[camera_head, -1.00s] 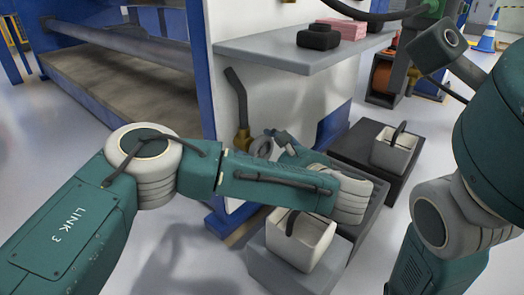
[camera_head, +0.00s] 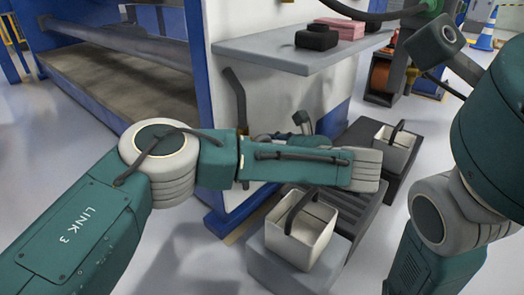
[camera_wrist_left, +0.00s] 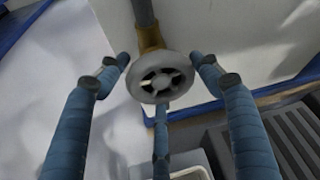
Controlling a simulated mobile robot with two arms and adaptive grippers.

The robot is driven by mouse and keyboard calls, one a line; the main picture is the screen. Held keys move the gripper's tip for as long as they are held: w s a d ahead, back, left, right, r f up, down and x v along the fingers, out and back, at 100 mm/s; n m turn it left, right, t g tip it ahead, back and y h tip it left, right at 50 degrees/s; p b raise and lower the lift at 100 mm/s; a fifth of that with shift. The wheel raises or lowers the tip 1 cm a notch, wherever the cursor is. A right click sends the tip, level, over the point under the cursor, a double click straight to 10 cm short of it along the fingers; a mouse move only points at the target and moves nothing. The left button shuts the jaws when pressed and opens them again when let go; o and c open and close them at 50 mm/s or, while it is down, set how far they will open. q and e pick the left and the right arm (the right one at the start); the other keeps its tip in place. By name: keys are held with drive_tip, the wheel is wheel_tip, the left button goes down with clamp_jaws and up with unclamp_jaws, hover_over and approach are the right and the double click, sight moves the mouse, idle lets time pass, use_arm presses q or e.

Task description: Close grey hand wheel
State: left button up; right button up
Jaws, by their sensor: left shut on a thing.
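The grey hand wheel (camera_wrist_left: 160,77) is round with openings around its hub. It sits on a brass fitting (camera_wrist_left: 150,38) below a dark pipe on a pale panel. In the left wrist view my left gripper (camera_wrist_left: 162,80) has its blue fingers around the wheel: one on each side and one below. It is shut on the wheel, though gaps seem to show at the side fingers. In the head view the pipe (camera_head: 236,95) shows, but my left forearm mostly hides the wheel and gripper. My right arm is at the right; its gripper is out of view.
A grey shelf (camera_head: 275,60) with a black item (camera_head: 317,38) and a pink item (camera_head: 345,28) juts out above. A blue post (camera_head: 203,90) is at left.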

use_arm(q)
drive_tip(key=o, duration=1.1)
drive_tip(key=shift+w+a+r, duration=0.2)
drive_tip(key=shift+a+r, duration=0.1)
drive_tip(key=shift+r, duration=0.1)
drive_tip(key=shift+f, duration=0.15)
drive_tip(key=shift+d, duration=0.1)
drive_tip(key=shift+s+d, duration=0.3)
drive_tip(key=shift+d, duration=0.05)
drive_tip(key=v, duration=0.6)
drive_tip(key=shift+s+d+r, duration=0.15)
drive_tip(key=shift+s+r, duration=0.1)
